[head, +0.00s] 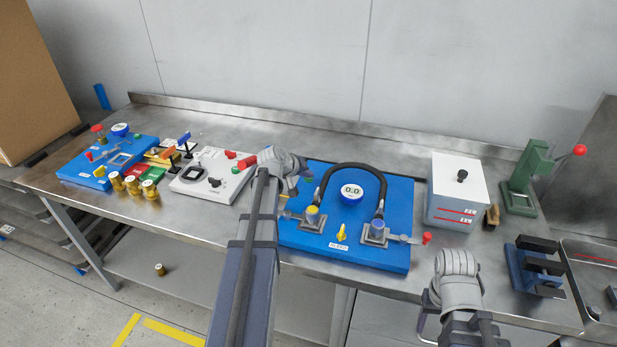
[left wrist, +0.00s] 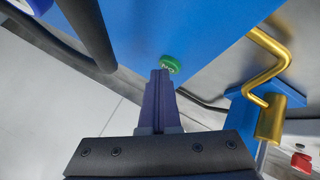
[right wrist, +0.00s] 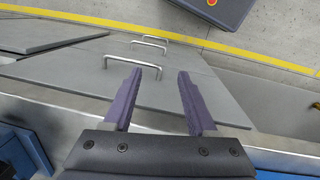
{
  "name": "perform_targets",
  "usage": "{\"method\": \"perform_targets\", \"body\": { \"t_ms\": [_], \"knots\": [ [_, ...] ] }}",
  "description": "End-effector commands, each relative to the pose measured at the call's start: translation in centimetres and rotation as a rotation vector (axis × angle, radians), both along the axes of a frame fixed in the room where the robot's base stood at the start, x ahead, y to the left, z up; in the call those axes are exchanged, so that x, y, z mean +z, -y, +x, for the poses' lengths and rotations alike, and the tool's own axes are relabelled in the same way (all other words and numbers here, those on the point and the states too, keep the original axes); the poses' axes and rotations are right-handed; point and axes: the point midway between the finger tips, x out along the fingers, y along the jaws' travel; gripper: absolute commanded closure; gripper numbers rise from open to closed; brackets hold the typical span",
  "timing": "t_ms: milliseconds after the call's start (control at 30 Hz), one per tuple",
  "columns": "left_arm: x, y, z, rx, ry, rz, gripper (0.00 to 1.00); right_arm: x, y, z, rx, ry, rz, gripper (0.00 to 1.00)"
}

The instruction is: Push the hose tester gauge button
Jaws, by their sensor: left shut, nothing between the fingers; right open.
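The hose tester is a blue board (head: 400,215) with a black hose arched over a round gauge (head: 352,191) reading 0.0. My left gripper (head: 300,172) is over the board's far left corner, left of the hose. In the left wrist view its shut, empty fingers (left wrist: 160,73) point at a green button (left wrist: 169,64) on the blue face. The tips are at the button's near edge; I cannot tell whether they touch it.
A yellow valve handle (head: 342,233) and two clamps sit on the board's front. A grey-white test box (head: 208,176) stands left, a white box (head: 456,190) and green press (head: 524,178) right. In the left wrist view a brass bent rod (left wrist: 270,70) stands right of the fingers.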

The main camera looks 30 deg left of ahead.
Motion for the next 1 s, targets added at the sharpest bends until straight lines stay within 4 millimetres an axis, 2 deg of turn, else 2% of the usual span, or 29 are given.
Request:
{"method": "perform_targets", "body": {
  "t_ms": [167,567,1000],
  "knots": [
    [0.8,0.1,0.0,-0.001,-0.001,0.000,1.00,0.8,0.0,0.0,0.000,0.000,0.000,0.42],
    [1.2,0.0,0.0,0.000,0.000,0.000,1.00,1.2,0.0,0.0,0.000,0.000,0.000,0.42],
    [5.3,0.0,0.0,0.000,0.000,0.000,1.00,5.3,0.0,0.0,0.000,0.000,0.000,0.42]
  ]
}}
